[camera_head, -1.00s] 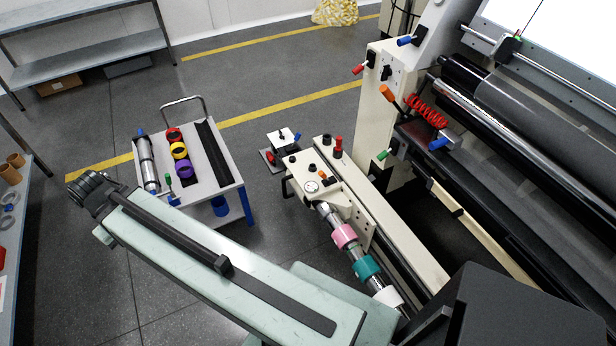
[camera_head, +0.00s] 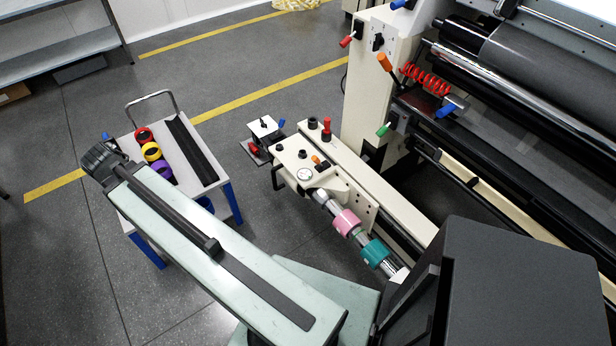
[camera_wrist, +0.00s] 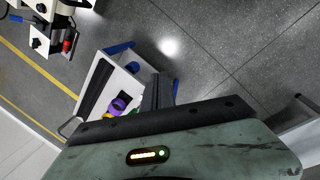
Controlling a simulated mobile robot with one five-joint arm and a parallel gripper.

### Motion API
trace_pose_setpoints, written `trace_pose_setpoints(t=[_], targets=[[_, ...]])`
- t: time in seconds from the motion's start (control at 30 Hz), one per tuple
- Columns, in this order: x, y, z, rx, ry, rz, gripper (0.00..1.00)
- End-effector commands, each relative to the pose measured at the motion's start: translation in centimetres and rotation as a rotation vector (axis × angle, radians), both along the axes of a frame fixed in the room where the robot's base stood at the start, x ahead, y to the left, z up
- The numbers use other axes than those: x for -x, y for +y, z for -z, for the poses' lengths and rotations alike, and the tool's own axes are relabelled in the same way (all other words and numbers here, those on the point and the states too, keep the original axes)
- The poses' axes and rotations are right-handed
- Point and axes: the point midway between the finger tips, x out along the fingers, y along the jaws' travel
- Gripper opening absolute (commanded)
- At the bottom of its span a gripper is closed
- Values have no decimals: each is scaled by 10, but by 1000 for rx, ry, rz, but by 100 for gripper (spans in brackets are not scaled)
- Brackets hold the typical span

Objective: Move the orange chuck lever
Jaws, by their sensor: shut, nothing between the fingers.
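A small orange lever (camera_head: 317,160) sits on top of the cream chuck unit (camera_head: 290,158), beside a round dial. A larger orange handle (camera_head: 384,62) sticks out from the cream machine post farther right; I cannot tell for certain which one is the chuck lever. In the wrist view, my gripper (camera_wrist: 158,92) shows as dark narrow fingers, shut and empty, over the cart. In the head view, the dark end of my arm (camera_head: 105,160) is beside the cart, well left of and apart from both orange parts.
The cart (camera_head: 205,175) carries red, yellow and purple rings and a black trough. A shaft with pink (camera_head: 346,222) and teal (camera_head: 374,253) collars runs from the chuck unit. Red (camera_head: 346,40) and green (camera_head: 384,129) handles stand on the post. Grey floor lies between cart and machine.

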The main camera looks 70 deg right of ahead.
Motion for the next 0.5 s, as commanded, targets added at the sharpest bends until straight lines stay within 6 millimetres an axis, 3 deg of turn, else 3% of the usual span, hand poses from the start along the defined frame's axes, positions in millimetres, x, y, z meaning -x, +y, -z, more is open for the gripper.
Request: trace_pose_setpoints(t=[0.03, 0.1, 0.17, 0.2, 0.33, 0.4, 0.5], targets=[[13, -58, 58, 62, 36, -67, 0], [39, -130, 89, 148, 112, -193, 0], [68, -189, 114, 210, 200, -300, 0], [90, -225, 128, 243, 266, -367, 0], [164, -316, 162, 295, 489, -559, 0], [198, -349, 171, 296, 590, -638, 0], [232, -376, 177, 284, 691, -716, 0]])
